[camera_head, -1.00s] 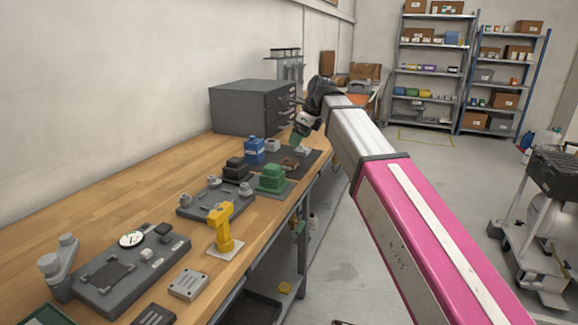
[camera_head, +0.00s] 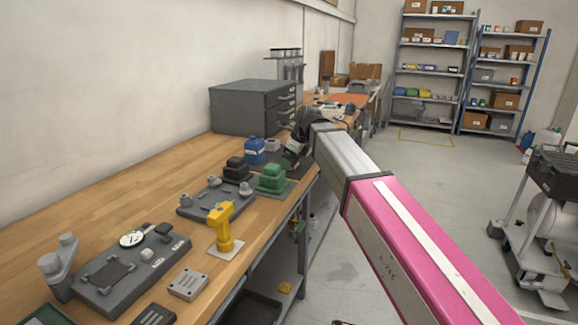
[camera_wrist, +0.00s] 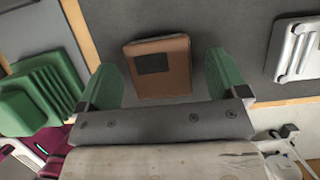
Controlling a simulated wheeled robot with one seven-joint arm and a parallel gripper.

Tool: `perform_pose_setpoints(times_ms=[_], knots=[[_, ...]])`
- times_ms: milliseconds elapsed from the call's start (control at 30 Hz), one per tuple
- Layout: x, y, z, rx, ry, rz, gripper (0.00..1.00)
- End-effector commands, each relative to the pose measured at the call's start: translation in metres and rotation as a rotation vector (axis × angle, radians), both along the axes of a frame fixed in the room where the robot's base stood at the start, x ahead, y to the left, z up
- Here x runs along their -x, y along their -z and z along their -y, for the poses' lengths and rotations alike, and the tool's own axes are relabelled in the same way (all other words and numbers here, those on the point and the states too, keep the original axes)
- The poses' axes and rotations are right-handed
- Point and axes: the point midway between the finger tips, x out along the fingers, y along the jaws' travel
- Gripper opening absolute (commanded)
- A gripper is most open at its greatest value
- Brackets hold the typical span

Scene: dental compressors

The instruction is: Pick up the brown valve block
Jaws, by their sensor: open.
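The brown valve block (camera_wrist: 172,80), with a dark square patch on its face, lies on a grey mat (camera_wrist: 204,20) in the wrist view. My gripper (camera_wrist: 161,62) is open, with one green finger on either side of the block and a visible gap to each. I cannot tell how high the fingertips are above the mat. In the head view my gripper (camera_head: 292,153) is low over the far part of the bench, and the block is hidden behind it and the arm.
A green stepped block (camera_head: 272,180) stands close by; it also shows at the left of the wrist view (camera_wrist: 40,90). A light grey block (camera_wrist: 298,48) lies to the right there.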

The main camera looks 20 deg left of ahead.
Motion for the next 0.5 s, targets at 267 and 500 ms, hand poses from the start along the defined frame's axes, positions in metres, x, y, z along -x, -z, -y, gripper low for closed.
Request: perform_pose_setpoints(times_ms=[267, 500], knots=[[-0.0001, 0.0016, -0.0005, 0.0, 0.0, 0.0, 0.75], [-0.0001, 0.0013, -0.0005, 0.0, 0.0, 0.0, 0.32]])
